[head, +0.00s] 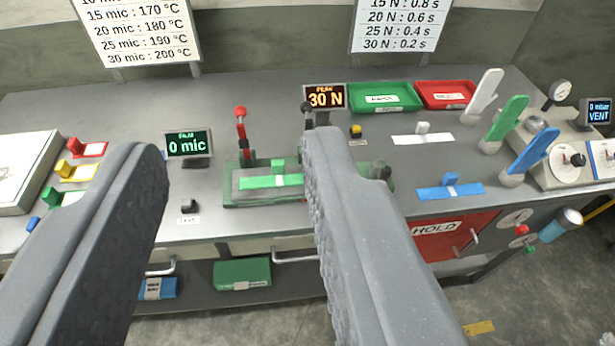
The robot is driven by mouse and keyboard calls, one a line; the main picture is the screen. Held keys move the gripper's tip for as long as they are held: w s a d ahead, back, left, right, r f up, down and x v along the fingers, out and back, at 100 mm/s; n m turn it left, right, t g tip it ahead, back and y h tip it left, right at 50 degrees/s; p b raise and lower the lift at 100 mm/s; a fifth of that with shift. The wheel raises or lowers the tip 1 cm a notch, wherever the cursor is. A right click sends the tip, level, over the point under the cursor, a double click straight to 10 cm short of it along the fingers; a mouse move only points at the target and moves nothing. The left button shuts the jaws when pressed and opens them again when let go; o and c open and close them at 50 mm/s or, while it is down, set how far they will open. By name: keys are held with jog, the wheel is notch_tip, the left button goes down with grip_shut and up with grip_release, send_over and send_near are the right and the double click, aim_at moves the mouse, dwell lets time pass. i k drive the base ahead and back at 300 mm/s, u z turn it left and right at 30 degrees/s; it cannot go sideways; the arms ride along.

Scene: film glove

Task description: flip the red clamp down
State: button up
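The red clamp (241,125) stands upright at the back left of a green fixture (232,195) on the grey bench. It has a red knob and red arm. A green strip lies on the fixture in front of it. My gripper (232,146) is open, with one finger on each side of the picture and nothing between them touching. In the picture, the red clamp shows between the fingertips, beyond them. A black-knobbed lever (307,108) stands at the fixture's right, partly hidden by my right finger, which also covers part of the fixture's right end.
A "0 mic" display (187,143) stands left of the fixture and a "30 N" display (325,97) behind it. Green (385,97) and red (444,94) trays lie at the back right. White, green and blue gloves (507,118) stand upright at right. Bare bench lies behind the clamp.

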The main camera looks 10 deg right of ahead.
aim_at(240, 113)
jog(key=k, duration=0.6)
jog(key=u, duration=0.3)
jog(key=i, duration=1.5)
jog(key=z, duration=0.3)
